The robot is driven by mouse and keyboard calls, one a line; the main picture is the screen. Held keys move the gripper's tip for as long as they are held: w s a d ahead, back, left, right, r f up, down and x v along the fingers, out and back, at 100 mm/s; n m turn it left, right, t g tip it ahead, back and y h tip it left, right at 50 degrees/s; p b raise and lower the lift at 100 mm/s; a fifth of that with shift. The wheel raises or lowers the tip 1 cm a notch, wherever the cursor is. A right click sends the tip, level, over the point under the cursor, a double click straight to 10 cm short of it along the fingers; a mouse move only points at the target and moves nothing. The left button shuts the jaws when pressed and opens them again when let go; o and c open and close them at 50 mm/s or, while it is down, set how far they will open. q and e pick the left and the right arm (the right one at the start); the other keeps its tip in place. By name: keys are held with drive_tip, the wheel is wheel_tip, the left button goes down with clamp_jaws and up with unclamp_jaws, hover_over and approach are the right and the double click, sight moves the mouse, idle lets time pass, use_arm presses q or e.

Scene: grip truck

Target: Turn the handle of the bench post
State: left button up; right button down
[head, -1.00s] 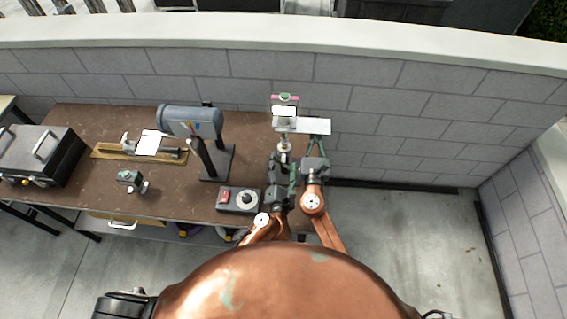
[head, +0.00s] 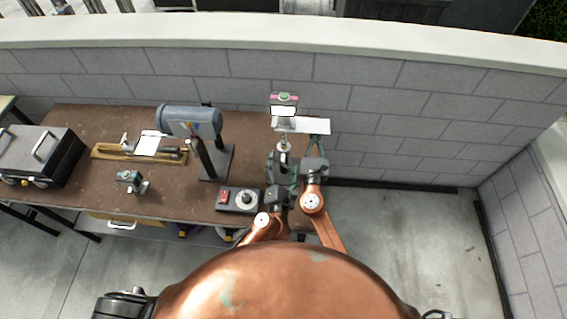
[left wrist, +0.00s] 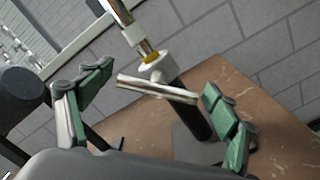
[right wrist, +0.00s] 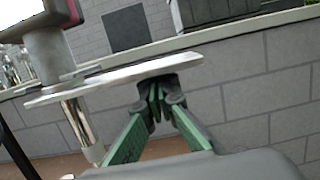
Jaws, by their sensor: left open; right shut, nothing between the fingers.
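The bench post (head: 284,121) stands at the back right of the bench, with a pink and green top. Its handle is a silver crossbar (left wrist: 135,83) on a white hub, seen in the left wrist view, with a black post and base behind it. My left gripper (left wrist: 158,79) is open, with the crossbar lying between its spread green fingers and no clear grip on it. In the head view the left gripper (head: 283,158) is just in front of the post and partly hides the handle. My right gripper (right wrist: 156,92) is shut and empty, its fingertips close under a pale flat plate (right wrist: 110,84).
The brown bench (head: 85,125) extends left. A grey drill-like machine (head: 190,121) and a control box with red switch and dial (head: 238,199) stand left of my grippers. A block wall (head: 420,100) is close behind. Floor on the right is clear.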

use_arm(q)
drive_tip(key=shift+s, duration=0.1)
drive_tip(key=s, duration=1.1)
drive_tip(key=shift+s, duration=0.4)
drive_tip(key=shift+c, duration=0.7)
